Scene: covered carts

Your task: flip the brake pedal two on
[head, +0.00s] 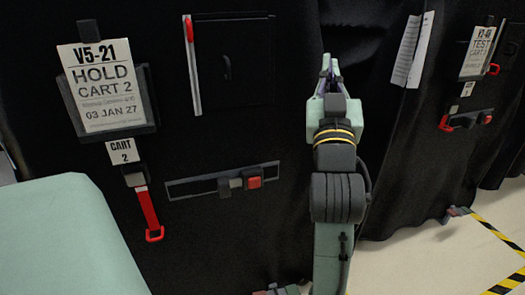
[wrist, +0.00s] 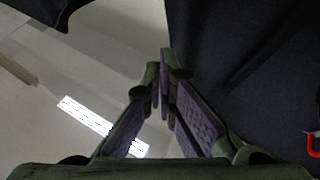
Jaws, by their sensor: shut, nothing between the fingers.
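A small pedal (head: 277,290) with grey and red parts shows at the bottom edge of the head view, at the foot of the black-covered cart labelled "HOLD CART 2"; it is partly cut off, and whether it is on or off cannot be told. A similar pedal (head: 455,212) sits at the foot of the right cart. My gripper (head: 328,65) is raised in front of the black cover, above and to the right of the near pedal and well apart from it. Its fingers (wrist: 165,65) are together and empty in the wrist view.
The HOLD CART 2 sign (head: 103,88), a hanging red strap (head: 149,212) and a bar with a red block (head: 254,183) are on the cover. A pale green surface (head: 65,235) fills the lower left. Bare floor (head: 420,262) with striped tape (head: 497,234) lies right.

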